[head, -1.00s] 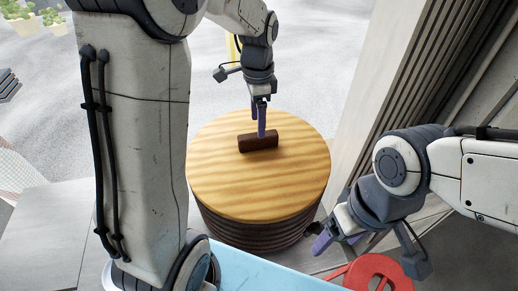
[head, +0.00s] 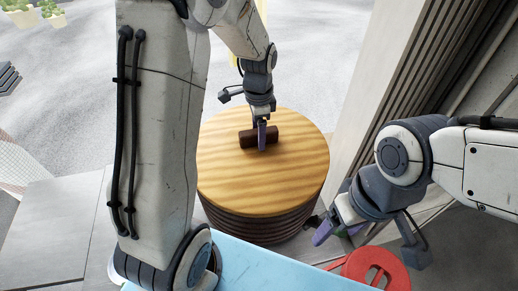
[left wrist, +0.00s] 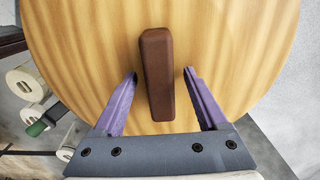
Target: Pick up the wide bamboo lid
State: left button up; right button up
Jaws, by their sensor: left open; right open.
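The wide bamboo lid (head: 230,180) is round, light striped wood with a dark brown bar handle (head: 245,138) across its top. It sits on a dark ribbed round steamer stack (head: 262,229). My left gripper (head: 261,138) is over the handle from above. In the left wrist view, its open purple fingers (left wrist: 160,88) stand on either side of the handle (left wrist: 158,75), with a gap on each side. The lid (left wrist: 225,45) fills most of that view. My right gripper (head: 325,232) is open and empty, low beside the stack's right side.
A light blue surface (head: 270,270) lies in front of the stack. A red round object (head: 376,268) is at the lower right, below my right gripper. A ribbed wall panel (head: 425,60) stands at the right. Plant pots (head: 22,18) are far left.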

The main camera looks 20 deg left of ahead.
pick_arm(q)
jog(key=shift+f, duration=0.25)
grip_shut()
jog(key=shift+r, duration=0.1)
dwell(1.4)
